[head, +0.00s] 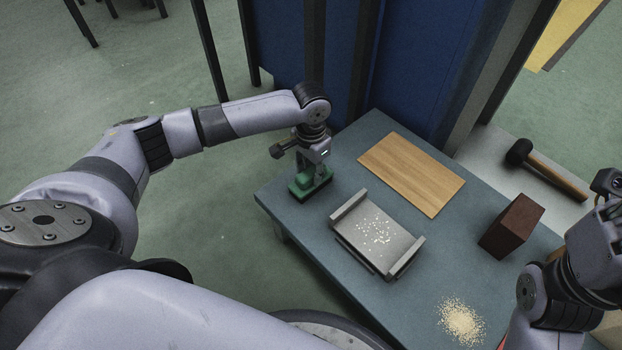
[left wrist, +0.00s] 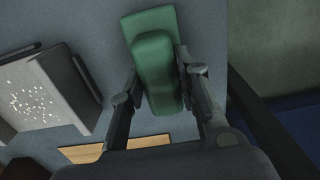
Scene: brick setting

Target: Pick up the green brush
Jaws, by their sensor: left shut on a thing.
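The green brush (head: 309,181) is at the left corner of the blue-grey table (head: 300,217). It has a green block body with a raised grip and a dark underside. My left gripper (head: 313,168) comes down on it from above and is shut on its raised grip. In the left wrist view the brush (left wrist: 155,55) sits between the two fingers of my left gripper (left wrist: 155,85). I cannot tell whether the brush touches the table. My right arm shows at the right edge of the head view, but its fingertips are out of the picture.
A grey metal dustpan-like tray (head: 350,205) with pale crumbs lies right of the brush. Behind it lies a wooden board (head: 412,174). A dark red brick (head: 511,226) and a pile of sand-coloured crumbs (head: 461,321) are further right. A mallet (head: 545,170) lies beyond the table.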

